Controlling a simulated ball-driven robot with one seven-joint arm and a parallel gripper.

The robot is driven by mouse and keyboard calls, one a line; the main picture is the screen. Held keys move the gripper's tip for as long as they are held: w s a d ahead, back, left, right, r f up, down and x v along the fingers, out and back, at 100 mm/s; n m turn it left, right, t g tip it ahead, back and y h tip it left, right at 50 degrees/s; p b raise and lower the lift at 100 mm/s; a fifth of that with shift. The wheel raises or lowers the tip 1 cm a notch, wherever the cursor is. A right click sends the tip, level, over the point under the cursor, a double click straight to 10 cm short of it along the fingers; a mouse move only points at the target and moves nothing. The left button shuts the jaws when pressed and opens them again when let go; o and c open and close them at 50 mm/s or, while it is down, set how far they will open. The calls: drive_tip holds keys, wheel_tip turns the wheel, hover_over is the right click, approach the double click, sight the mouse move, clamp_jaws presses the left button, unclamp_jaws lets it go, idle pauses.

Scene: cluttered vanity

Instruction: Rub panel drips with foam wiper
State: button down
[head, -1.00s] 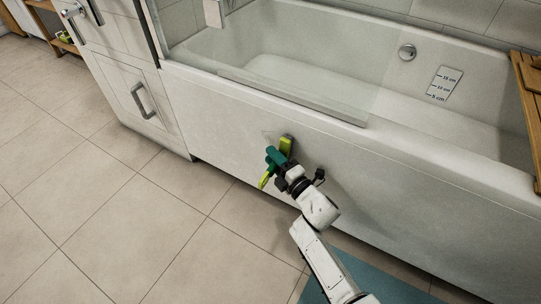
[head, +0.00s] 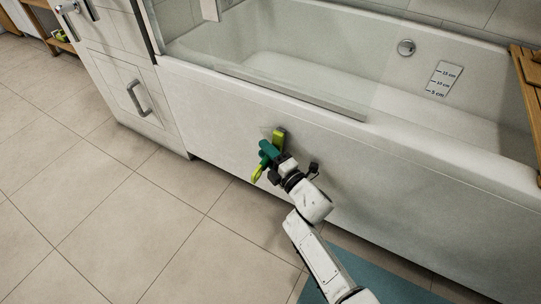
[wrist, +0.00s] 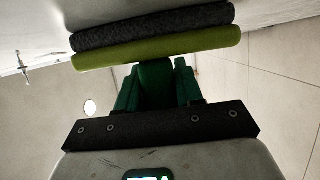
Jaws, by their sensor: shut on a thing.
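The foam wiper (head: 278,137) has a lime green plate and a dark green handle. Its dark grey foam pad (wrist: 150,27) shows in the wrist view, on the plate's far side. My gripper (head: 269,155) is shut on the handle, with its fingers either side of it in the wrist view. The wiper is held at the white bath panel (head: 225,123), foam side towards it. I cannot tell whether the foam touches. A faint greyish mark (head: 265,130) shows on the panel just left of the wiper's top. Other drips are not clear; the gripper and wiper hide part of the panel.
A white drawer cabinet (head: 150,130) stands left of the bath. The bathtub rim (head: 440,160) runs above the panel, with a wooden rack (head: 527,100) at right. A teal mat (head: 385,275) lies in front. The tiled floor (head: 110,220) at left is clear.

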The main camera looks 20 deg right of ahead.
drive_tip(key=shift+w+a+b, duration=1.4)
drive_tip(key=shift+w+b, duration=0.65)
drive_tip(key=shift+w, duration=0.1)
drive_tip(key=s+d+p, duration=0.1)
drive_tip(key=s, duration=0.1)
drive_tip(key=s+d+p, duration=0.1)
drive_tip(key=s+p, duration=0.1)
drive_tip(key=s+d+p, duration=0.1)
drive_tip(key=s+d, duration=0.1)
drive_tip(key=shift+p, duration=0.35)
drive_tip(key=shift+w+a+b, duration=0.55)
drive_tip(key=shift+w+b, duration=0.25)
drive_tip(key=shift+w, duration=0.1)
drive_tip(key=shift+w+a+b, duration=0.55)
drive_tip(key=shift+w+b, duration=0.2)
drive_tip(key=shift+w, duration=0.15)
drive_tip(key=shift+s+d+r+p, duration=0.1)
drive_tip(key=shift+s+d+p, duration=1.05)
drive_tip(key=shift+s+p, duration=0.3)
drive_tip(key=shift+s+d+r+p, duration=0.1)
drive_tip(key=shift+s+d+p, duration=0.35)
drive_tip(key=shift+s, duration=0.2)
idle(0.9)
